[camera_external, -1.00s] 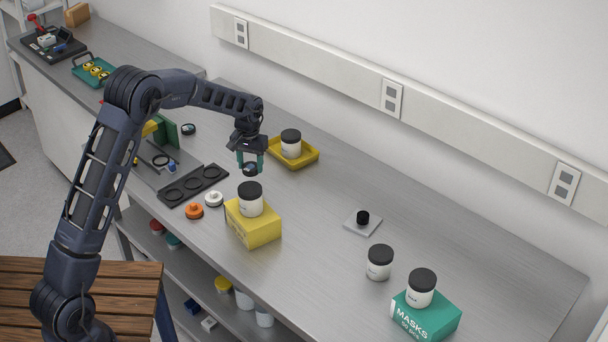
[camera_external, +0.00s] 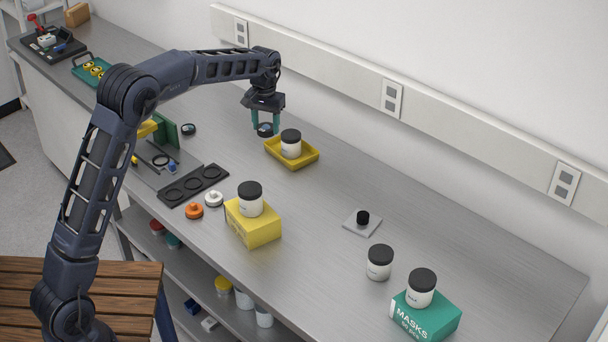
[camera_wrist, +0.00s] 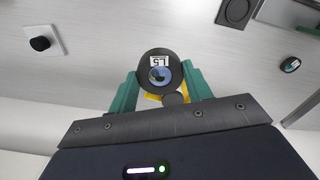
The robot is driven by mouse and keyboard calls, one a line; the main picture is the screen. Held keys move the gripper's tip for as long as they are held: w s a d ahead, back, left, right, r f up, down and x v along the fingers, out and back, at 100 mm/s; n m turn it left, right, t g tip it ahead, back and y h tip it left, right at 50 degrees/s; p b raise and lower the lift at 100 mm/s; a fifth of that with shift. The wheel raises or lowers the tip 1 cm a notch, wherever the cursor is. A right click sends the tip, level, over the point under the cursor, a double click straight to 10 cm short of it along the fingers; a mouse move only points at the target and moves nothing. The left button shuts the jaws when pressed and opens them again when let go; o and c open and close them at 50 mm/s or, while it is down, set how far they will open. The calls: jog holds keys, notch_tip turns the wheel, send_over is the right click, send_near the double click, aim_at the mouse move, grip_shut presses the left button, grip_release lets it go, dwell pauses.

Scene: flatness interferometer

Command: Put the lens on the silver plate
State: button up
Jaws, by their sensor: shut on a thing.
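My gripper (camera_external: 265,118) is shut on a round lens (camera_external: 265,131) with a black rim and holds it well above the bench, just left of the yellow tray. In the wrist view the lens (camera_wrist: 160,72) sits between the green fingers, with a white label that seems to read L5. The silver plate (camera_external: 350,222) is a small square lying on the bench to the right, with a black knob on it. The plate also shows at the upper left of the wrist view (camera_wrist: 57,47).
A yellow tray (camera_external: 309,160) holds a black-lidded jar. A jar stands on a yellow box (camera_external: 255,234). A second lens (camera_external: 188,129) lies at left. The bench between tray and plate is clear.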

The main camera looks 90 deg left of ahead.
jog(key=w+d+r+m, duration=0.1)
jog(key=w+d, duration=0.2)
jog(key=w, duration=0.4)
jog(key=w+d+r, duration=0.1)
jog(key=w+d, duration=0.3)
jog(key=w, duration=0.3)
jog(key=m, duration=0.1)
send_over(363, 214)
notch_tip(363, 214, down, 18)
jog(key=shift+d+f, duration=0.1)
jog(key=shift+f, duration=0.15)
jog(key=shift+f, duration=0.1)
jog(key=o, duration=1)
notch_tip(363, 214, up, 12)
jog(key=shift+r, duration=0.1)
